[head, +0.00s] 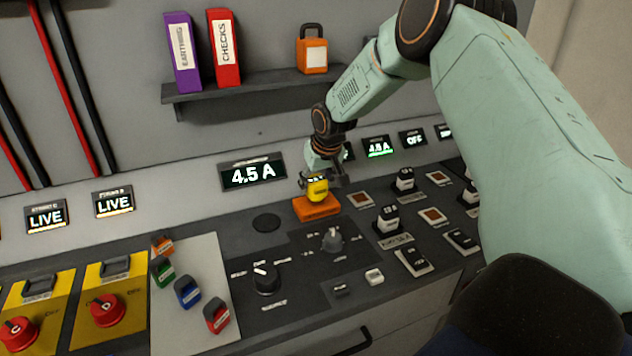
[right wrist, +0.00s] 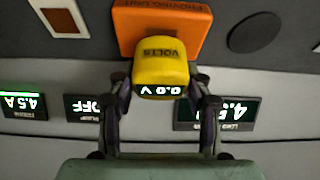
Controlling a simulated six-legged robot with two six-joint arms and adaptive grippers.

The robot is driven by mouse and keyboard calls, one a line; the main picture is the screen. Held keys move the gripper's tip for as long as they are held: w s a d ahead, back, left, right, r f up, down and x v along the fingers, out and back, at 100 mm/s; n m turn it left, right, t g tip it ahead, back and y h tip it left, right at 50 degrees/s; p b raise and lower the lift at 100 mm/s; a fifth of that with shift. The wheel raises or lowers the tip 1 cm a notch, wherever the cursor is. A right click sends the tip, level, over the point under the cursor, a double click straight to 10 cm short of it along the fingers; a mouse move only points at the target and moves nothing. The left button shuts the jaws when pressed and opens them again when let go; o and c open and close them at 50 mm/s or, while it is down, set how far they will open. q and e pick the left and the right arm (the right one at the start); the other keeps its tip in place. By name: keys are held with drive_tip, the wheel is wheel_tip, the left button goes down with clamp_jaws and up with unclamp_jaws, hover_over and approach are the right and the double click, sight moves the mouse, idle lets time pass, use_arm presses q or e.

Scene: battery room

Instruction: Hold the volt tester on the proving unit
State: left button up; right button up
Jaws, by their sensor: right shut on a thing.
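The yellow volt tester (head: 317,188) is in my right gripper (head: 322,176), which is shut on it. In the right wrist view the volt tester (right wrist: 161,68) sits between the two fingers of the gripper (right wrist: 161,103), and its display reads 0.0 V. The orange proving unit (head: 317,208) lies on the dark panel just below the tester. In the right wrist view the proving unit (right wrist: 140,22) is partly hidden behind the tester. I cannot tell whether the two touch. My left gripper is not in view.
A large display (head: 253,174) reads 4.5 A. Two LIVE displays (head: 46,216) stand at the left above yellow switches with red knobs (head: 106,309). Coloured tags lie on a pale plate (head: 200,255). A shelf (head: 245,95) holds two binders and an orange padlock (head: 312,54).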

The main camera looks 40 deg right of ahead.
drive_tip(key=shift+f, duration=0.5)
idle(0.5)
drive_tip(key=shift+s+f, duration=0.1)
idle(1.7)
drive_tip(key=shift+r+p, duration=0.85)
drive_tip(key=shift+p, duration=0.1)
wheel_tip(320, 180, up, 6)
drive_tip(key=p, duration=0.5)
drive_tip(key=shift+f, duration=0.2)
drive_tip(key=shift+f, duration=0.15)
drive_tip(key=shift+a, duration=0.1)
